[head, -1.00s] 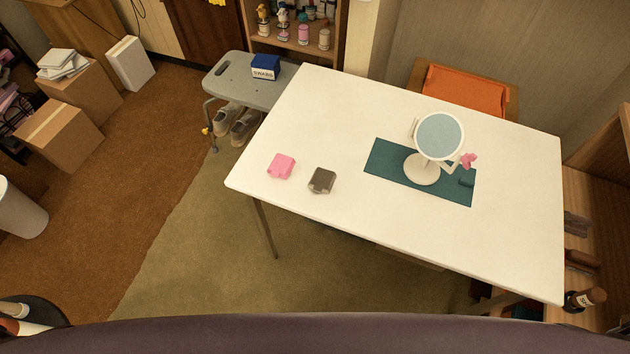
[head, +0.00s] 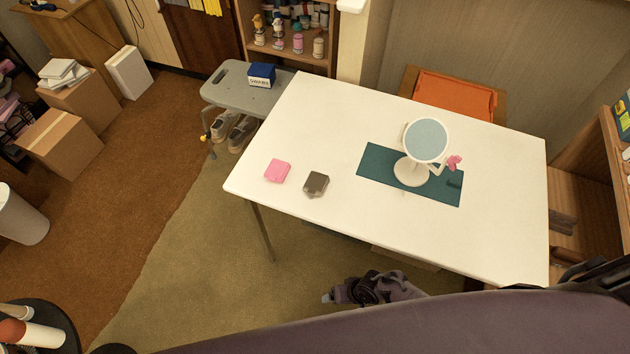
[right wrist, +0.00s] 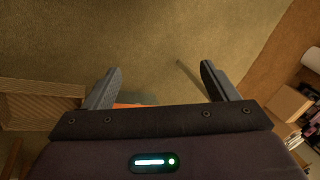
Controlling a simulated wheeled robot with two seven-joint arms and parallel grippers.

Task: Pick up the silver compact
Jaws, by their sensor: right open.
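The silver compact (head: 316,184) is a small dark grey, squarish case. It lies on the white table (head: 300,130) near its front left edge in the head view. A pink case (head: 278,171) lies just left of it, apart from it. My right gripper (right wrist: 161,67) shows in the right wrist view with its fingers spread and nothing between them. Carpet is behind the fingers, and the compact is not seen in that view. A purple and black part of an arm of mine shows below the table's front edge in the head view. My left gripper is not identifiable in either view.
A round mirror (head: 426,140) on a white stand stands on a teal mat (head: 375,163), right of the compact. A grey stool (head: 233,92) with a blue box (head: 262,75) stands behind the table's left corner. The tabletop around the compact is mostly clear.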

